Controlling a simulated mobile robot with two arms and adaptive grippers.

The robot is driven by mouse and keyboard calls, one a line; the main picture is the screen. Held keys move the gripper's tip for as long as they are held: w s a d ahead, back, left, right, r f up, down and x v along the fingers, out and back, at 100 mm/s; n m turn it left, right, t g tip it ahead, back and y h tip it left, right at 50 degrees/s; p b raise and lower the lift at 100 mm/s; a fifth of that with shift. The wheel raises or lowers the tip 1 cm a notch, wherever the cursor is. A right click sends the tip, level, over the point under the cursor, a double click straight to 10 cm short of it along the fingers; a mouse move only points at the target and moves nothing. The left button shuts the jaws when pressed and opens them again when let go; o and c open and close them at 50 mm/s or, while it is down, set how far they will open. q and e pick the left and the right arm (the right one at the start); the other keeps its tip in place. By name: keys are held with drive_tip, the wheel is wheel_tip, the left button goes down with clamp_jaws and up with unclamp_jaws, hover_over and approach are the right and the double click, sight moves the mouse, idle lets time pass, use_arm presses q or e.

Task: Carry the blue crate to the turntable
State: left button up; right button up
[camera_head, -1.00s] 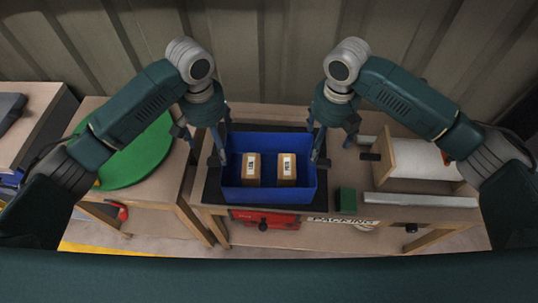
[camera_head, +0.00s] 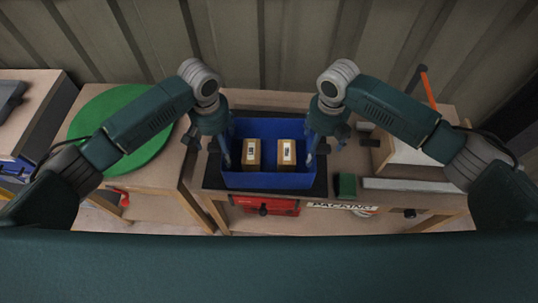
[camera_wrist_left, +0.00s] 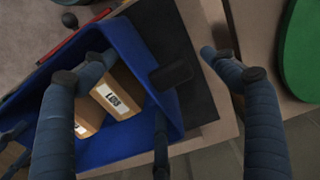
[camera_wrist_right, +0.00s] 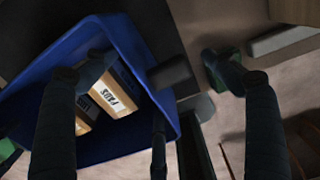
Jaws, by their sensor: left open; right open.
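The blue crate (camera_head: 268,181) stands on a dark mat on the middle table, with two labelled cartons (camera_head: 253,155) (camera_head: 286,154) inside. The green round turntable (camera_head: 112,128) is on the table to its left. My left gripper (camera_head: 222,158) is at the crate's left wall. In the left wrist view its open fingers are spread, one over the crate's inside and one outside the wall. My right gripper (camera_head: 318,156) is at the right wall, its open fingers likewise on either side in the right wrist view. Neither visibly grips the wall; finger depth is unclear.
A small green block (camera_head: 346,185) lies on the table just right of the mat. A red box (camera_head: 265,206) is below the tabletop. A gap separates the two tables.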

use_arm(q)
drive_tip(key=shift+f, duration=0.9)
use_arm(e)
drive_tip(key=shift+f, duration=0.9)
use_arm(q)
drive_tip(key=c, duration=1.8)
use_arm(e)
drive_tip(key=c, duration=1.8)
use_arm(q)
drive_tip(key=shift+c, duration=0.2)
use_arm(e)
drive_tip(key=shift+c, duration=0.2)
